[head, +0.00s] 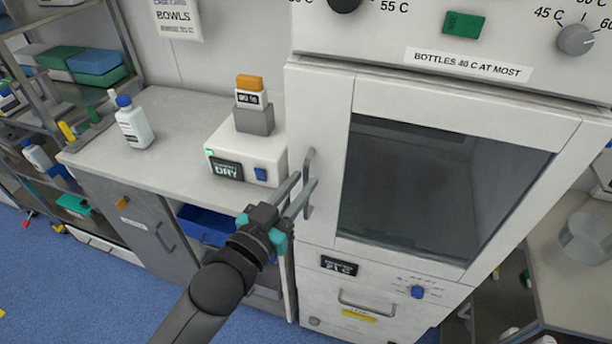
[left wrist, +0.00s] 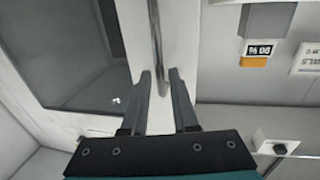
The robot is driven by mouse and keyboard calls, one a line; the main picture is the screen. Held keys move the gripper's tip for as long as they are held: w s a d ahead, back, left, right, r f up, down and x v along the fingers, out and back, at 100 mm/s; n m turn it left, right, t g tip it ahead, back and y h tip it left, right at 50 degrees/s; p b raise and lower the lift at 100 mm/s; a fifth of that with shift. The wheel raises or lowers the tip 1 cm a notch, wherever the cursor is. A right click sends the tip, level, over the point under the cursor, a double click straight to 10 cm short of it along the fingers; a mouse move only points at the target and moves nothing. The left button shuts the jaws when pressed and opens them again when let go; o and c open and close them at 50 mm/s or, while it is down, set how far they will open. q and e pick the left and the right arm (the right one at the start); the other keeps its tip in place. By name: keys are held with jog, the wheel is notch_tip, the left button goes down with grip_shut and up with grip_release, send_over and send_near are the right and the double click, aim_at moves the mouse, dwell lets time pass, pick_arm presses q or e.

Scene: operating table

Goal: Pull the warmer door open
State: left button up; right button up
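The warmer door (head: 325,130) is a white frame around a dark window (head: 430,185) and looks closed in the head view. Its grey vertical handle (head: 308,182) is on the door's left side. My left gripper (head: 304,186) is at the handle, its two fingers apart. In the left wrist view the handle (left wrist: 156,45) runs down into the gap between the fingertips of my left gripper (left wrist: 160,75). There is a gap on both sides of the bar there, and I see no clear contact. My right gripper is not in view.
Left of the warmer, a counter (head: 180,105) holds a white box (head: 240,145) and a white bottle (head: 133,125). A drawer with a handle (head: 370,303) is below the door. A side table (head: 575,290) stands at the right. Blue floor (head: 265,328) shows in front.

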pick_arm(q)
jog(key=shift+x, duration=1.3)
grip_shut()
dwell(0.5)
